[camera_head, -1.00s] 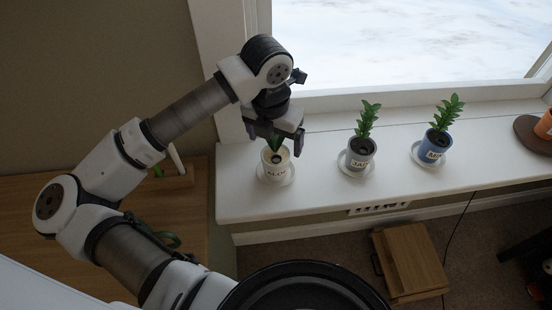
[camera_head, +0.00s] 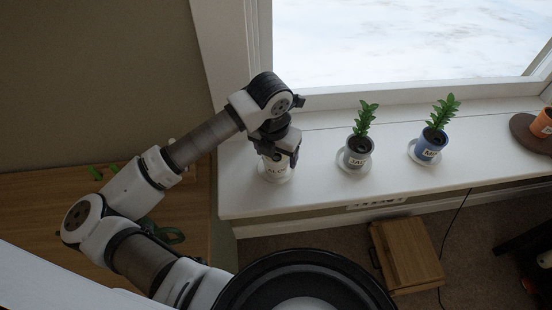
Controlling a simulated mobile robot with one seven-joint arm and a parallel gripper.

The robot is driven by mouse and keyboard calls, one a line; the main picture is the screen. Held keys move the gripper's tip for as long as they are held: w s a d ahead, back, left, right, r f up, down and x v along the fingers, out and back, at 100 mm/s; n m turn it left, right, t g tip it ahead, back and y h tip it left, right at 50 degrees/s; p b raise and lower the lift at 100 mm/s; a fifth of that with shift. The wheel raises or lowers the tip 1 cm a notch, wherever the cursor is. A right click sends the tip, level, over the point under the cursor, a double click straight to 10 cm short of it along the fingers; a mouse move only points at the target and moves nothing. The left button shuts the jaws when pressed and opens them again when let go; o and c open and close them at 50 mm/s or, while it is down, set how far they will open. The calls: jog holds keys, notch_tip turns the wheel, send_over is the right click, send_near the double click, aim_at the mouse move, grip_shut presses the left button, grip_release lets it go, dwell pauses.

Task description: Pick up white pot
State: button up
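The white pot (camera_head: 277,172) with a dark-lettered label stands on a white saucer at the left end of the white windowsill. My gripper (camera_head: 279,157) points down over it, with its fingers at the pot's upper part. The gripper hides the pot's rim and its plant. I cannot tell whether the fingers touch the pot or how far apart they are.
A grey pot (camera_head: 357,153) and a blue pot (camera_head: 430,145), each with a green plant on a saucer, stand to the right on the windowsill (camera_head: 320,190). An orange pot (camera_head: 543,122) is at the far right. A wooden box (camera_head: 408,257) lies below on the floor.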

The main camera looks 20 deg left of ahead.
jog(key=c, duration=0.8)
jog(key=shift+r, duration=0.1)
jog(key=shift+c, duration=0.2)
